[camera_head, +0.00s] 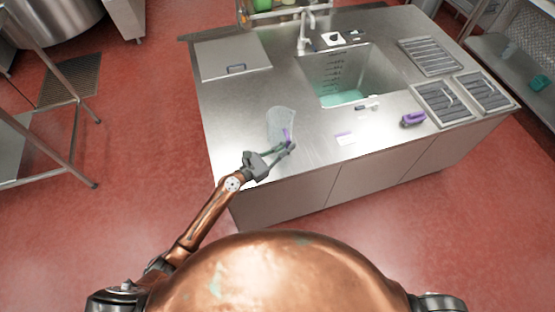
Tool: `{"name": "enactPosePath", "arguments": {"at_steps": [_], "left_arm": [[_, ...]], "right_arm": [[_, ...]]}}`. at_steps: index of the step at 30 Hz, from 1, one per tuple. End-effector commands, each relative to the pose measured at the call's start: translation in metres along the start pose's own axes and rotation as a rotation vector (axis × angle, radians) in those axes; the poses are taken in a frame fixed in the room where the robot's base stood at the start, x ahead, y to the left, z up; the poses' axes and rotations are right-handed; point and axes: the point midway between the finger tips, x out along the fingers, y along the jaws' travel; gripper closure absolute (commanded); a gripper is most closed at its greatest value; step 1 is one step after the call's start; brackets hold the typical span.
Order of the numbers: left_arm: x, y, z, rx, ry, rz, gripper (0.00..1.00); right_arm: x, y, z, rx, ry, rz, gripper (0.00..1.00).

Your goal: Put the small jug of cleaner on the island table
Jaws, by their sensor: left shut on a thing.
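A small translucent pale jug (280,119) with a purple part at its lower right shows at the near left corner area of the steel island table (232,105). My left gripper (288,147) reaches in from the lower left and is shut on the jug at the purple part. The jug looks upright or slightly tilted. I cannot tell whether its base touches the tabletop. My right gripper is not in view.
A sink (345,80) with greenish water and a tap (304,35) is set in the table. A purple-handled brush (413,119), a small white card (346,138) and metal grates (442,103) are to the right. A flat lid (232,57) lies at the back left.

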Motion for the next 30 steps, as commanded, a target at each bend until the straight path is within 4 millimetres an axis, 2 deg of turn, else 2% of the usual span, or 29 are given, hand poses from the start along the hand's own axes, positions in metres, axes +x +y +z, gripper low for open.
{"name": "enactPosePath", "arguments": {"at_steps": [1, 3, 11, 14, 18, 30], "left_arm": [[-0.006, 0.004, -0.02, -0.004, 0.004, -0.001, 1.0], [-0.013, 0.01, -0.03, -0.006, 0.003, 0.0, 1.0], [-0.026, 0.02, -0.046, -0.004, 0.001, -0.002, 1.0], [-0.033, 0.026, -0.057, -0.005, 0.002, -0.001, 1.0], [-0.032, 0.024, -0.078, -0.006, 0.002, -0.002, 1.0], [-0.032, 0.024, -0.083, -0.003, 0.0, -0.003, 1.0]], "right_arm": [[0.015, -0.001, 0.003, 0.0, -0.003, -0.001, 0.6], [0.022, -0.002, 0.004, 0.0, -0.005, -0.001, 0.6], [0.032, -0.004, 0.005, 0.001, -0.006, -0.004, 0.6], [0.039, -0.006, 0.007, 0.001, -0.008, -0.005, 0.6], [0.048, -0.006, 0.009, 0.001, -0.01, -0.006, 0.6], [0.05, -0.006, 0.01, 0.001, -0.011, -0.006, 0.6]]}}
